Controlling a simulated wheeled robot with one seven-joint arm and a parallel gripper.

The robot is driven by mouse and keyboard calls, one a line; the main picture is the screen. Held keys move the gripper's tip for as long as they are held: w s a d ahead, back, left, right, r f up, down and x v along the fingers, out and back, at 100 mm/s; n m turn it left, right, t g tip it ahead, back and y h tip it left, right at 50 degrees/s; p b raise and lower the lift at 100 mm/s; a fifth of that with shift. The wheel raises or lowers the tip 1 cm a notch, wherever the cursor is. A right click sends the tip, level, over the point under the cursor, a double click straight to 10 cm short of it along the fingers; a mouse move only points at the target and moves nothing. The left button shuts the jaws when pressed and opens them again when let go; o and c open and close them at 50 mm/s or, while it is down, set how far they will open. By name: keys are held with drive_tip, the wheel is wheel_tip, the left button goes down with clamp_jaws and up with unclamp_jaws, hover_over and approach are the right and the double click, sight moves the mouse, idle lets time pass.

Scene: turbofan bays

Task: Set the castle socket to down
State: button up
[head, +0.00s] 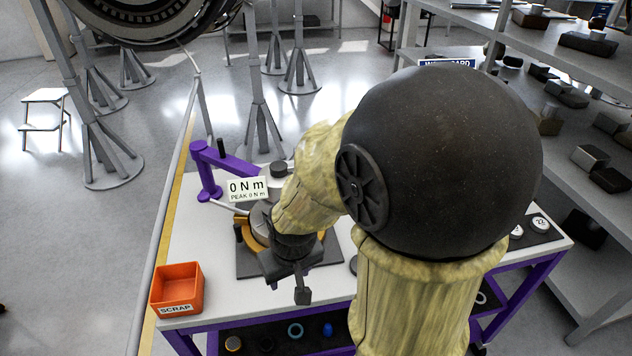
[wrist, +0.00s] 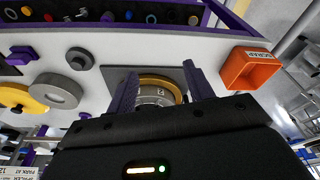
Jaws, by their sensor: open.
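My gripper (head: 290,285) hangs over a dark square plate (head: 248,266) on the bench. In the wrist view my gripper (wrist: 158,85) is open, its two dark fingers standing on either side of a round grey part (wrist: 154,94) with a mark on its face. A gold ring (wrist: 163,80) curves around this part. I cannot tell whether the fingers touch it, or whether it is the castle socket. In the head view my arm and gripper hide much of this spot; a bit of the gold ring (head: 256,232) shows beside them.
An orange scrap bin (head: 177,289) stands at the bench's left front corner. A purple arm (head: 225,160) and a readout sign showing 0 N m (head: 247,189) stand behind. Shelves (head: 560,65) line the right.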

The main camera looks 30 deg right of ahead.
drive_tip(key=w+d+r+n+p, duration=0.1)
drive_tip(key=w+d+r+p, duration=0.15)
drive_tip(key=r+p, duration=0.3)
drive_tip(key=w+d+r+p, duration=0.1)
drive_tip(key=w+r+p, duration=0.3)
drive_tip(key=r, duration=0.3)
drive_tip(key=w+d+r+n+g, duration=0.2)
drive_tip(key=w+d+n, duration=0.2)
drive_tip(key=w+d, duration=0.7)
drive_tip(key=shift+d+n+g, duration=0.3)
wheel_tip(320, 180, down, 17)
drive_tip(key=p, duration=0.5)
drive_tip(key=shift+f, duration=0.2)
